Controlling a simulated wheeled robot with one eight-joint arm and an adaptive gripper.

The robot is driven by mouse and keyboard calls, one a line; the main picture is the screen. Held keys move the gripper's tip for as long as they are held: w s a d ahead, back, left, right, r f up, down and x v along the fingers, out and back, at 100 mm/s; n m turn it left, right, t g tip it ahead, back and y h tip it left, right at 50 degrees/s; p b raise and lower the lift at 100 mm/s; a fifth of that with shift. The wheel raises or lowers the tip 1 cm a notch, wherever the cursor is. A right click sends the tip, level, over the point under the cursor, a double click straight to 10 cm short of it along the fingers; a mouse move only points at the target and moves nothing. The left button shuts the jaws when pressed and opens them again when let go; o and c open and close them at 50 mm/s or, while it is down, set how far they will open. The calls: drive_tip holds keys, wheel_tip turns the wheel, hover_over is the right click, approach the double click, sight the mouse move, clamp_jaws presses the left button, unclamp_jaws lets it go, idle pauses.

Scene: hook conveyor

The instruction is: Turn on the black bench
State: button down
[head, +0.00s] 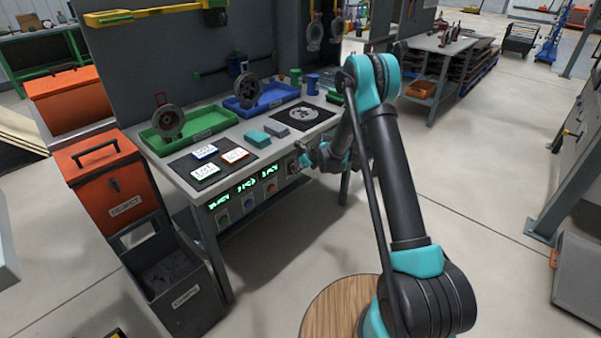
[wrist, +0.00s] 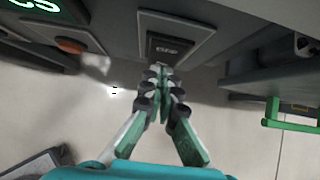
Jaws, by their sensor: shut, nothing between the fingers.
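The workbench (head: 232,143) has a grey top and a dark front with lit green displays (head: 245,186) and round buttons below them. In the wrist view, a black switch (wrist: 168,46) sits in a grey plate on the bench front. Its small lettering seems to read OFF, but it is blurred. My gripper (wrist: 160,70) is shut and empty, its fingertips just below the switch in the picture. I cannot tell whether they touch it. In the head view my gripper (head: 304,156) is at the right part of the bench's front edge, partly hidden by my arm.
An orange reject bin (head: 107,188) stands left. An orange button (wrist: 70,46) is left of the switch. Open floor lies right of my arm.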

drive_tip(key=shift+w+a+f+t+y, duration=0.15)
drive_tip(key=shift+a+t+y, duration=0.15)
drive_tip(key=shift+y, duration=0.1)
idle(0.3)
drive_tip(key=shift+r, duration=0.8)
drive_tip(key=shift+d, duration=0.2)
